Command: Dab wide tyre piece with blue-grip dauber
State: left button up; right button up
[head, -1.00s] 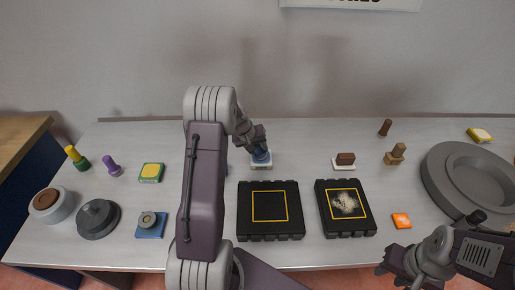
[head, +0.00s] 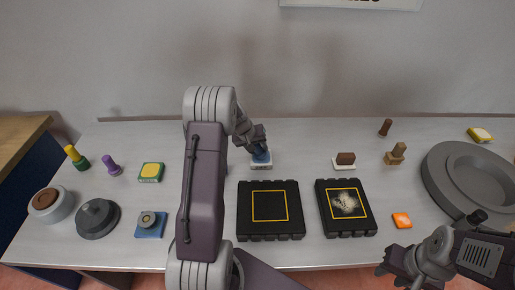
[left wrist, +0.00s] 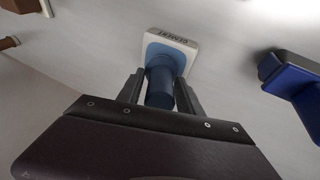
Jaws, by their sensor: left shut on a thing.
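My left gripper (head: 258,146) is shut on the blue-grip dauber (head: 261,156). In the left wrist view its blue grip (left wrist: 160,88) sits between the two fingers. The dauber's lower end is at a white-edged pad with a blue face, marked CEMENT (left wrist: 178,40); I cannot tell whether it presses on it. The wide tyre piece (head: 252,231) is a black block with a bare yellow-outlined square, in front of the pad. A narrower black tyre piece (head: 347,228) to its right has a pale smear inside its outline. My right gripper (head: 396,268) is at the lower right, empty.
A brown-handled stamp on a white base (head: 345,160), brown pegs (head: 396,153), an orange pad (head: 402,220) and a large grey wheel-like disc (head: 435,180) are to the right. A green-yellow pad (head: 151,172) and a dark lidded pot (head: 98,219) are to the left.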

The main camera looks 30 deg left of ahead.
dwell(0.4)
pick_arm(q)
notch_tip(320, 180, up, 7)
jog(key=p, duration=0.5)
jog(key=shift+f, duration=0.1)
dwell(0.3)
jog(key=s+d+r+m+h, duration=0.1)
jog(key=s+d+r+m, duration=0.1)
jog(key=s+d, duration=0.4)
jog(key=s+d+r+m+g+h, duration=0.1)
jog(key=s+d+m, duration=0.4)
jog(key=d, duration=0.4)
jog(key=shift+s+d+r, duration=0.25)
jog(key=shift+s+r, duration=0.1)
jog(key=shift+s, duration=0.35)
